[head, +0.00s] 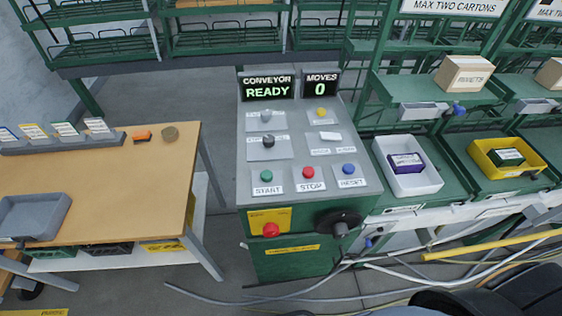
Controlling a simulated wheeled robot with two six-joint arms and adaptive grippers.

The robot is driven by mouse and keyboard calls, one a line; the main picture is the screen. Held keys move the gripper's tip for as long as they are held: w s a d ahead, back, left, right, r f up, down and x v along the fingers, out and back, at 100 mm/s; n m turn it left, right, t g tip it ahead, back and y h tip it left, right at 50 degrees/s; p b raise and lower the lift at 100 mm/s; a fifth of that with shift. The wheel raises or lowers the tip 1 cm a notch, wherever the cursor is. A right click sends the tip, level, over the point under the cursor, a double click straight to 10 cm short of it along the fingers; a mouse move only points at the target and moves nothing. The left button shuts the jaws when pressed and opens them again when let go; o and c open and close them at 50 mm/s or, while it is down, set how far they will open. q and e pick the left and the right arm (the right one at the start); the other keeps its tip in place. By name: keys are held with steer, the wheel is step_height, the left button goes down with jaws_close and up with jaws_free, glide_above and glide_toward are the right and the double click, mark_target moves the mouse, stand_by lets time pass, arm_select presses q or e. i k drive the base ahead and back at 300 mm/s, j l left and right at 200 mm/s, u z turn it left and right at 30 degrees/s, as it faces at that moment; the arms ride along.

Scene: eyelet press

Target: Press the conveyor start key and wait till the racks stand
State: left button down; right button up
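The grey control console (252,214) stands in the middle of the head view on a green base. Its green START key (266,176) is at the left of the lower row, with the red STOP key (308,172) and the blue RESET key (348,169) to its right. The conveyor display (268,87) reads READY and the moves display (320,86) reads 0. Green racks (225,43) stand behind and to the right. Nothing covers the START key. Neither of my grippers is in view.
A wooden table (110,185) with a grey tray (35,215) is at left. A white bin (405,182) and a yellow bin (520,172) sit on the right racks. A red knob (271,230) and black handwheel (340,225) project from the console front. Cables (225,301) cross the floor.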

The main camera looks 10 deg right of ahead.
mark_target(266, 176)
steer(key=l+u, duration=0.25)
steer(key=l, duration=0.55)
steer(key=l+u, duration=0.25)
steer(key=l, duration=0.55)
steer(key=k, duration=0.05)
